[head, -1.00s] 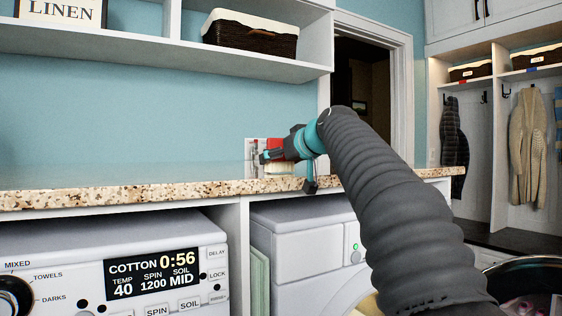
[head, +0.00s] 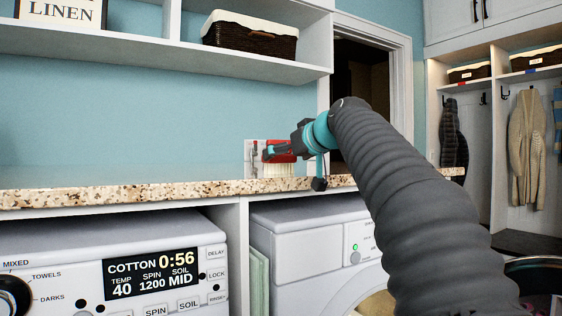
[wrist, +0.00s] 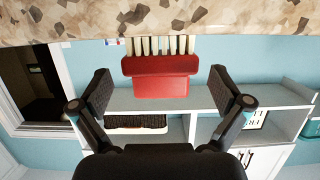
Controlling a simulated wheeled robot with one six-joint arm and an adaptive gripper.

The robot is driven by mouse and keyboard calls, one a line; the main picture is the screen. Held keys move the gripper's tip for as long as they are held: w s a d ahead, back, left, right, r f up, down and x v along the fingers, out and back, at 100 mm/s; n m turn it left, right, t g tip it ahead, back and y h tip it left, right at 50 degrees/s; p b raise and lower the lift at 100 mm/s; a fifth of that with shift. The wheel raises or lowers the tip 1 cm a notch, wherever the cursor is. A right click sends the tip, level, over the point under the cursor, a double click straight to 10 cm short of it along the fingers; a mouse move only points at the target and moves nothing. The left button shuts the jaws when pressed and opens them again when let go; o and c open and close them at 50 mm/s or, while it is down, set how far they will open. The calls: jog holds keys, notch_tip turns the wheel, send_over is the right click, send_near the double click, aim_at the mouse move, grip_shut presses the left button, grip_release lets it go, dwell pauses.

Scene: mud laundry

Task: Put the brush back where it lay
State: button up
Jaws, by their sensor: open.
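The brush (head: 281,152) has a red body and pale bristles. It stands bristles down on the speckled stone counter (head: 130,190), near the wall. In the wrist view, which is upside down, the red brush (wrist: 160,75) is in the middle with its bristles meeting the counter (wrist: 200,18). My gripper (wrist: 160,82) is open, with one finger on each side of the brush and clear gaps to both.
A light wall plate (head: 252,158) is behind the brush. A shelf with a dark basket (head: 250,36) hangs above the counter. A washer (head: 120,270) and a second white machine (head: 300,240) stand below. The counter to the left is clear.

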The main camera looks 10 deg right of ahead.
jog(key=v, duration=0.8)
jog(key=shift+s+b, duration=0.3)
jog(key=shift+b, duration=0.1)
jog(key=s+a+f+m+g+h, duration=0.1)
jog(key=s+f+g, duration=0.1)
jog(key=s+f, duration=0.7)
jog(key=s+a+f+m+g+h, duration=0.1)
jog(key=s+f, duration=0.9)
jog(key=f, duration=1.3)
jog(key=s+a+f+m+g+h, duration=0.1)
jog(key=s+f+g, duration=0.4)
jog(key=s+f, duration=0.5)
notch_tip(320, 180, down, 6)
jog(key=shift+s+a+r+m+h, duration=0.1)
jog(key=shift+s+a+m+h, duration=0.15)
jog(key=shift+h, duration=0.55)
jog(key=shift+d, duration=0.1)
